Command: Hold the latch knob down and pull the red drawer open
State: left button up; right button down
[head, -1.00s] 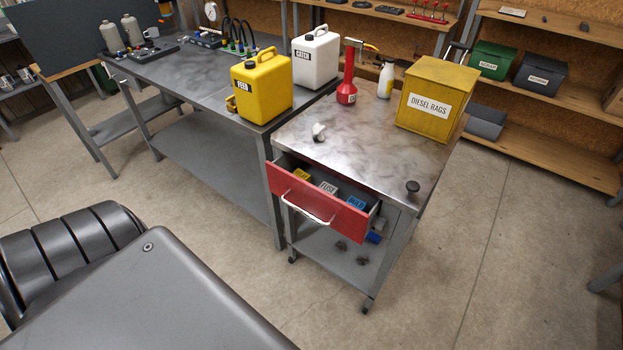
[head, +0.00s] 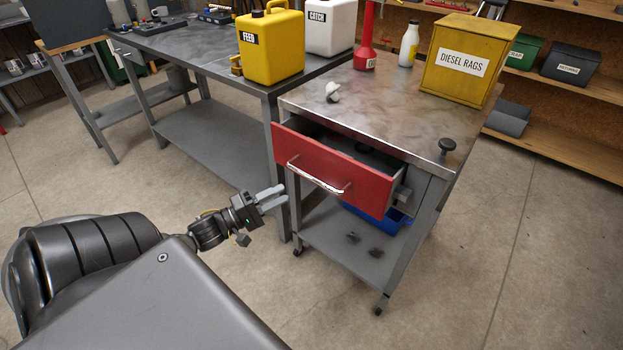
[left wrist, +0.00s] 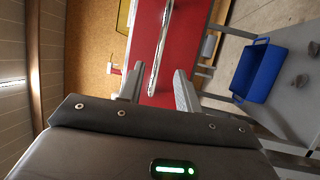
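The red drawer (head: 335,172) stands partly open at the front of the metal cart; it also fills the top of the left wrist view (left wrist: 178,75). Its silver bar handle (head: 316,178) runs across the front, and in the left wrist view the handle (left wrist: 160,48) lies ahead, in line with the gap between my fingers. A black knob (head: 447,146), apparently the latch knob, stands on the cart's near right corner with nothing on it. My left gripper (head: 273,198) is open and empty, left of the handle and apart from it. My right gripper is not in view.
A blue bin (head: 378,217) sits below the drawer. Floor in front is clear.

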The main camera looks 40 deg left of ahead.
aim_at(312, 177)
pick_arm(q)
jog(key=x, duration=1.1)
grip_shut()
jog(key=shift+s+a, duration=0.1)
